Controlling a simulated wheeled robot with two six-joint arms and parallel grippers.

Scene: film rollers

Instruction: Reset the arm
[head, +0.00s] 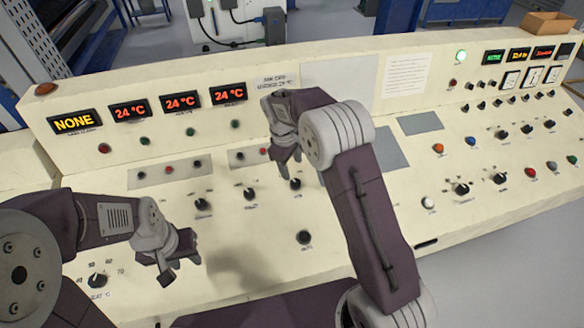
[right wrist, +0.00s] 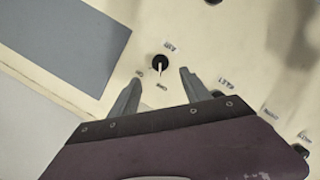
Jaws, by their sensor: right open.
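My right gripper (head: 284,158) hangs over the middle of the cream control console (head: 330,240), pointing down. In the right wrist view its two fingers (right wrist: 160,77) are spread apart with nothing between them. A black knob (right wrist: 160,63) with a white pointer shows on the panel beyond the gap between the fingertips; I cannot tell how far below it is. My left gripper (head: 180,264) is over the left front of the console, and a shadow lies to its right. From this angle I cannot tell whether its fingers are open or shut.
Several red temperature displays (head: 181,102) and a yellow NONE display (head: 74,122) line the console's left back. Black knobs stand up from the panel, including one between the arms (head: 304,237). Colored buttons (head: 438,147) and more displays (head: 519,54) sit to the right.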

